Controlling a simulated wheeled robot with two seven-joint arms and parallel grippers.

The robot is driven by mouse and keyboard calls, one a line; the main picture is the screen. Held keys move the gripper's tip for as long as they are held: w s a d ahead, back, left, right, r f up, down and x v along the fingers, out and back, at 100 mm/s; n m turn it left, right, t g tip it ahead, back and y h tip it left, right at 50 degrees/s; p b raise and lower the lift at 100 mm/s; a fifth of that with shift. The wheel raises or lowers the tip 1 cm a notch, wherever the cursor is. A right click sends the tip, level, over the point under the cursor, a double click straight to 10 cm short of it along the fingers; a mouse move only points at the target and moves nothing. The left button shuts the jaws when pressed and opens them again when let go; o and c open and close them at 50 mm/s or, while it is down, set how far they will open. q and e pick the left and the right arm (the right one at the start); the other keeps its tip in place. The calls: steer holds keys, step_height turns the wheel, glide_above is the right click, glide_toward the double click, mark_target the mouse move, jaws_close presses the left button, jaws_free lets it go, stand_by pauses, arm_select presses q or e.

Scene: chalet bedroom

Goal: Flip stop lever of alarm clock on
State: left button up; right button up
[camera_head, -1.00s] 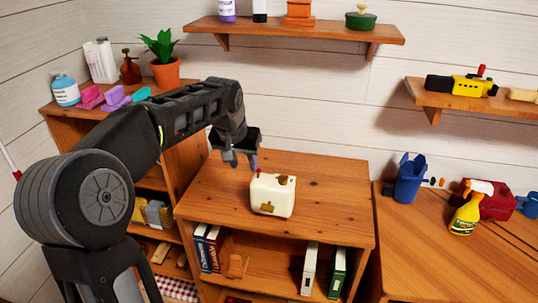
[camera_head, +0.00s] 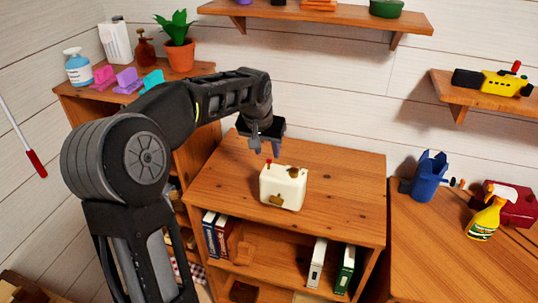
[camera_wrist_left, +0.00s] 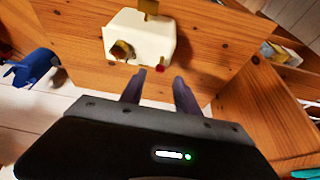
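The alarm clock (camera_head: 284,188) is a cream box with a small red-tipped lever (camera_head: 269,162) on top and a brownish-gold part on its front. It stands upright on the wooden cabinet top. My left gripper (camera_head: 267,151) is just above and behind the clock, pointing down, with its two fingers apart and nothing between them. In the left wrist view the clock (camera_wrist_left: 150,40) lies beyond the fingertips (camera_wrist_left: 160,75), and the red lever tip (camera_wrist_left: 160,69) shows close to them. I cannot tell whether a finger touches it. My right gripper is not in view.
The cabinet top (camera_head: 340,185) is clear around the clock. Binders (camera_head: 317,262) stand on its shelf below. A wall shelf (camera_head: 330,17) hangs above.

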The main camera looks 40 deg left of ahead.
mark_target(269, 159)
arm_select(q)
steer(key=shift+p+x, duration=0.45)
steer(key=shift+x, duration=1.95)
steer(key=shift+c, duration=0.2)
jaws_close()
